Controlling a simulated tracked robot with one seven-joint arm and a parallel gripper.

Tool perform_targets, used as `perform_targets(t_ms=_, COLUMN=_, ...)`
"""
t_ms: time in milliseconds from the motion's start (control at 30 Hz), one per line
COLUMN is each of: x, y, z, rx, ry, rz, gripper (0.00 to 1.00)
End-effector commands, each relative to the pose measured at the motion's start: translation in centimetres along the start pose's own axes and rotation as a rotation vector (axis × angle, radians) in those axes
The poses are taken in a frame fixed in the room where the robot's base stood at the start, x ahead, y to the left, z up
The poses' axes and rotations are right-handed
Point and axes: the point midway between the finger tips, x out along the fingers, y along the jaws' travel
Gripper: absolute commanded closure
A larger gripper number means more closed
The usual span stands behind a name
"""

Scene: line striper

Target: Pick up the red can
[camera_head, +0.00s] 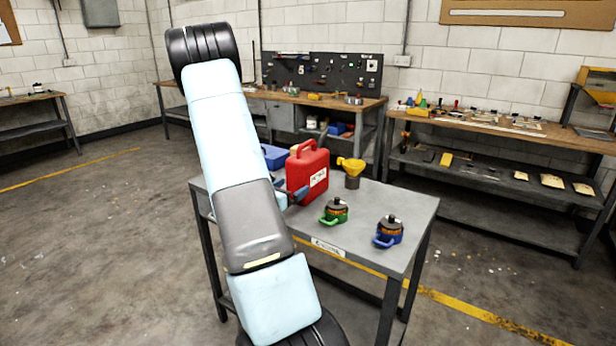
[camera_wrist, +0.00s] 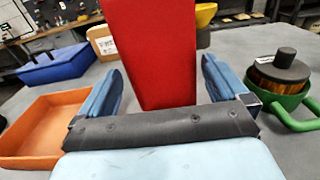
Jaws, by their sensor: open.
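The red can (camera_head: 308,172) stands upright on the grey table (camera_head: 385,195), with a handle on top and a pale label on its side. In the wrist view the can (camera_wrist: 152,50) rises straight ahead, between the two blue fingers of my gripper (camera_wrist: 160,88). The fingers are open, one on each side of the can, with a visible gap on the right. I cannot tell how far the fingertips reach along the can. In the head view my arm hides part of the table and most of my gripper.
A green-handled pot (camera_head: 335,211) stands just right of the can, and a blue-handled one (camera_head: 388,231) farther right. A yellow funnel (camera_head: 352,168) is behind. A blue bin (camera_head: 275,156) and an orange tray (camera_wrist: 42,128) lie to the left. Workbenches line the back wall.

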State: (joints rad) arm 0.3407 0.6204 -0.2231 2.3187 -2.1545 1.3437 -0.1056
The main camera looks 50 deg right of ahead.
Motion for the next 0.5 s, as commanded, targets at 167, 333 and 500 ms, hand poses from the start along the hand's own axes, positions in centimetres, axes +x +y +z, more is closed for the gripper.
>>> perform_targets(t_ms=167, x=1.0, y=0.0, z=0.0, rx=0.000, ry=-0.001, rz=0.000, gripper=0.00)
perform_targets(t_ms=333, x=2.0, y=-0.1, z=0.0, rx=0.001, ry=-0.001, rz=-0.002, gripper=0.00)
perform_targets(t_ms=500, x=4.3, y=-0.2, z=0.0, rx=0.002, ry=-0.001, rz=-0.004, gripper=0.00)
